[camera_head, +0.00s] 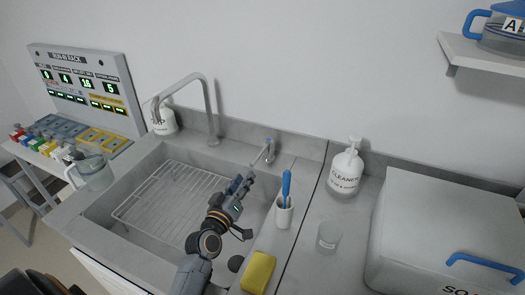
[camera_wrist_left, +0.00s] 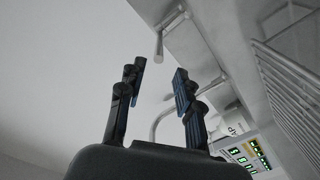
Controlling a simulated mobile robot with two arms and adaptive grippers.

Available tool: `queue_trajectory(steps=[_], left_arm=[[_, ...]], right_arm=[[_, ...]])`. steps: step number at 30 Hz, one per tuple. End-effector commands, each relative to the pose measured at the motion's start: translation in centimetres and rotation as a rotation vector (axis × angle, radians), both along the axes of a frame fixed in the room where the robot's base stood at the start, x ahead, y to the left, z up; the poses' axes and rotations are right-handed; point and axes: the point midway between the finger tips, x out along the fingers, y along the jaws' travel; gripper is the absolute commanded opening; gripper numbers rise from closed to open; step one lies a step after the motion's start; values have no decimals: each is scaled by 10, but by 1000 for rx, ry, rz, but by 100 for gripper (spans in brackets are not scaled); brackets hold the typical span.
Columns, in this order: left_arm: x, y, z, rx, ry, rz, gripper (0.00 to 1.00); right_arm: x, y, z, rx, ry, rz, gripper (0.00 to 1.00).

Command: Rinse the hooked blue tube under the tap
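I cannot make out a hooked blue tube in either view. The tall curved grey tap (camera_head: 210,105) stands behind the sink (camera_head: 125,222), its spout reaching over the left of the basin. A small grey lever (camera_head: 263,152) with a blue mark stands on the back ledge right of the tap. My left gripper (camera_head: 243,183) is over the right part of the sink, a little in front of the lever. In the left wrist view its fingers (camera_wrist_left: 158,82) are apart with nothing held, and the lever (camera_wrist_left: 159,46) shows beyond them. My right gripper is not in view.
A wire rack (camera_head: 165,195) lies in the sink. On the right counter are a white cup (camera_head: 284,212) with a blue-handled tool, a yellow sponge (camera_head: 258,272), a clear beaker (camera_head: 328,236), a cleaner bottle (camera_head: 345,172) and a lidded box (camera_head: 450,225). A jug (camera_head: 92,172) stands left.

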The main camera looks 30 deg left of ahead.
Motion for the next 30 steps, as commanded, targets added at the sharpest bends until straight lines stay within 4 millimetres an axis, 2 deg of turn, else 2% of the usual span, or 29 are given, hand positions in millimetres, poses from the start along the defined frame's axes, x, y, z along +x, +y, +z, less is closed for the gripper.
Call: queue_trajectory(steps=[5, 8, 15, 21, 25, 30], left_arm=[[7, 1, 0, 0, 0, 0, 34], [20, 2, 1, 0, -1, 0, 34], [69, 7, 2, 0, -2, 0, 34], [102, 10, 0, 0, -1, 0, 34], [114, 12, 0, 0, 0, 0, 34], [120, 12, 0, 1, 0, 0, 34]], right_arm=[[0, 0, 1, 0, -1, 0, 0], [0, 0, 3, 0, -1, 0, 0], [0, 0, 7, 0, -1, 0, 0], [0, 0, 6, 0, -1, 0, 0], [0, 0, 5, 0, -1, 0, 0], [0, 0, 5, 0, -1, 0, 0]])
